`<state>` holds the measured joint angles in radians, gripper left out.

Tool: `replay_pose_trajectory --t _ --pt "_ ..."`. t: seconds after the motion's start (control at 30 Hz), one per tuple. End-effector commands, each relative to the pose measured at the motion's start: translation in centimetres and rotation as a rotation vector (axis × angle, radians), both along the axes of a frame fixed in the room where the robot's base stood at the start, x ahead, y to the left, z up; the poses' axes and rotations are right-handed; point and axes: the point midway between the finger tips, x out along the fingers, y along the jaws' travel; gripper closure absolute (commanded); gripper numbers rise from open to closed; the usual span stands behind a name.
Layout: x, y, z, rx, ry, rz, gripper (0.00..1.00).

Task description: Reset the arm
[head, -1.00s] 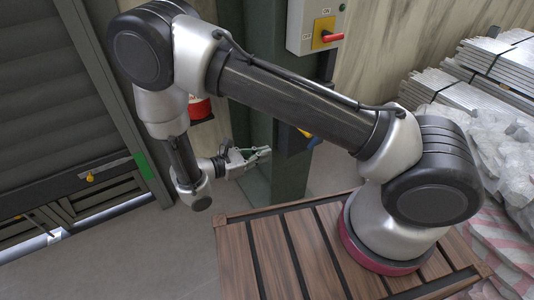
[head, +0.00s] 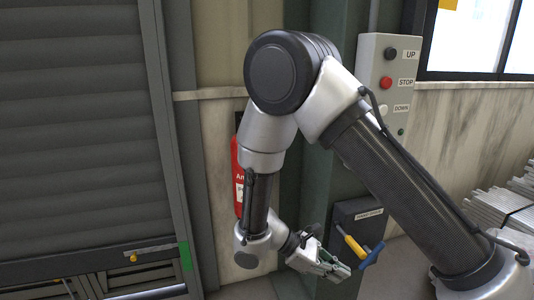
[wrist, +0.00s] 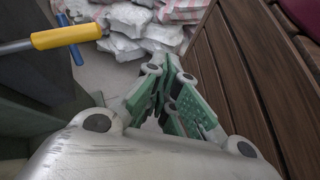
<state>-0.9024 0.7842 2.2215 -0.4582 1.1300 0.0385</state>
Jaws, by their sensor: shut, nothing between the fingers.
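My arm crosses the head view, rising from the lower right to an elbow and then hanging down. My gripper (head: 345,270) is at the lower middle of the head view, in front of the dark green post (head: 350,175). In the wrist view its green-padded fingers (wrist: 170,65) are drawn together with nothing between them.
A control box (head: 390,60) with UP, STOP and DOWN buttons is on the post. A red extinguisher (head: 237,165) stands behind my forearm. A roller shutter (head: 70,120) fills the left. Wood slats (wrist: 235,75) run along the right of the wrist view; wrapped bundles (wrist: 130,45) lie beyond.

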Motion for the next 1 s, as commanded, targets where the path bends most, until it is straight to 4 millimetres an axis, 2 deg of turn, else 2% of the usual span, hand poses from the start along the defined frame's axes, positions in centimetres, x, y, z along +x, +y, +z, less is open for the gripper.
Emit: replay_pose_trajectory --t 0.03,0.2,0.5,0.8,1.0 --pt "0.0 -0.6 1.9 0.063 -0.032 -0.069 1.0" --pt "-0.8 -3.0 7.8 0.278 -0.149 -0.315 1.0" --pt "-3.1 -8.2 16.9 0.634 -0.434 -0.692 1.0" --pt "-6.8 -14.1 24.4 0.903 -0.812 -0.953 1.0" --pt "-8.6 -17.3 28.1 0.976 -1.036 -1.012 1.0"
